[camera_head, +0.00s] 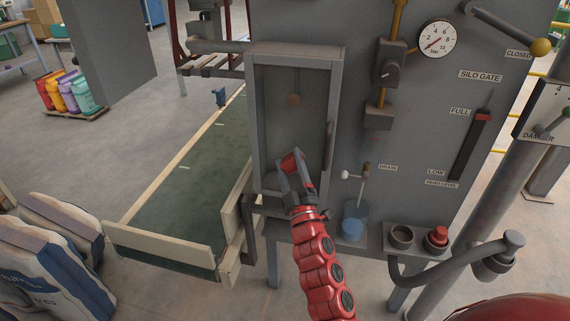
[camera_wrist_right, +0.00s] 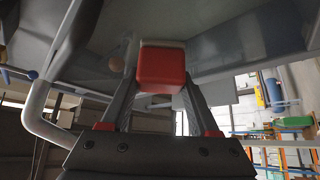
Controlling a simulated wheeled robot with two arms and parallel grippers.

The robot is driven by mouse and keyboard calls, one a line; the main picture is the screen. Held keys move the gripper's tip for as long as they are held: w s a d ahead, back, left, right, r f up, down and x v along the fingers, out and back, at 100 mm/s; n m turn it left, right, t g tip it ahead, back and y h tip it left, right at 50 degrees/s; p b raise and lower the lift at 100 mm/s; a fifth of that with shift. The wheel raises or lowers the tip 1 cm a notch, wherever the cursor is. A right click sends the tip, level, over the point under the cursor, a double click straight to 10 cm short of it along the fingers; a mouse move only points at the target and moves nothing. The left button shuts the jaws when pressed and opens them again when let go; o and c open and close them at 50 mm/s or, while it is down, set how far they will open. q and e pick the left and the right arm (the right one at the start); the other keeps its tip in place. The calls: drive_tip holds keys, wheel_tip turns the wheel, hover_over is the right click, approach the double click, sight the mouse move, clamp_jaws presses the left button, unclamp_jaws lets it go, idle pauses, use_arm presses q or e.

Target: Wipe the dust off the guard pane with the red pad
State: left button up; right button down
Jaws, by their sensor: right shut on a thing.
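The guard pane (camera_head: 308,110) is a dull, hazy sheet in a grey frame (camera_head: 339,95) on the front of the grey cabinet. Dust on it is hard to make out from here. My right gripper (camera_head: 298,170) is shut on the red pad (camera_head: 290,162), in front of the lower part of the pane. In the right wrist view the red pad (camera_wrist_right: 161,70) sits between the two fingertips, with a pale layer on its far side. I cannot tell whether the pad touches the pane. My left gripper is not in view.
A pressure gauge (camera_head: 437,39) and a valve (camera_head: 388,65) are on the cabinet to the right.

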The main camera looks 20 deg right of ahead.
drive_tip(key=shift+w+a+f+b, duration=0.1)
drive_tip(key=shift+w+a+b, duration=0.35)
drive_tip(key=shift+a+b, duration=0.2)
drive_tip(key=shift+w+a+b, duration=0.65)
drive_tip(key=shift+w+a, duration=0.05)
drive_tip(key=shift+a, duration=0.35)
drive_tip(key=shift+s+a+b, duration=0.25)
drive_tip(key=shift+s+a, duration=0.3)
drive_tip(key=shift+s, duration=0.25)
drive_tip(key=shift+s+a+b, duration=0.2)
drive_tip(key=shift+s+a, duration=0.35)
drive_tip(key=shift+s, duration=0.3)
drive_tip(key=shift+s+a+b, duration=0.25)
drive_tip(key=shift+s+a, duration=0.3)
drive_tip(key=shift+s, duration=0.25)
